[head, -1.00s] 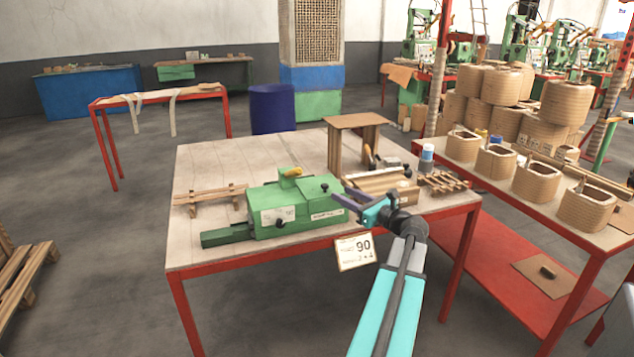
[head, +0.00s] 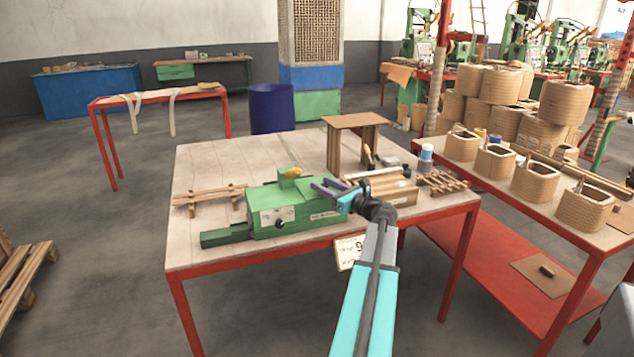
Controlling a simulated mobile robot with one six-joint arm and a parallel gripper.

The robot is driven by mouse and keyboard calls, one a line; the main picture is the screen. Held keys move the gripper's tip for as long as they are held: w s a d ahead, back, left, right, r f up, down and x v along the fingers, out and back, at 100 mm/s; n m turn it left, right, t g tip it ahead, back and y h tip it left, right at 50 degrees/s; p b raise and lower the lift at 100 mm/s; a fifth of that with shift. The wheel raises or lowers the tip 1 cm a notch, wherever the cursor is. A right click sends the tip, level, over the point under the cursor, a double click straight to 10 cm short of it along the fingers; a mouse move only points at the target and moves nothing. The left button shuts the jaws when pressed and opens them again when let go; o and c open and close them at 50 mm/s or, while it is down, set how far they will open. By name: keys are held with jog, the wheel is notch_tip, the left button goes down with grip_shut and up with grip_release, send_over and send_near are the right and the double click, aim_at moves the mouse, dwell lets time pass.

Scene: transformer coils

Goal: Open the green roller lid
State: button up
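The green roller machine (head: 285,208) sits on the front left half of the worktable, its lid (head: 311,189) closed on top. A yellow piece (head: 293,172) shows at its back. The black knob seen on the lid earlier is hidden near the fingers. I cannot tell whether the fingers touch the lid.
The worktable (head: 210,165) also holds wooden slats (head: 209,196) at left, a small wooden stand (head: 356,123) behind and wooden blocks (head: 390,187) at right. Wound coils (head: 495,162) stand on the red-framed table at right.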

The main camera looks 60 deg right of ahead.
aim_at(317, 181)
jog(key=shift+x, duration=2.1)
jog(key=shift+c, duration=0.5)
grip_shut()
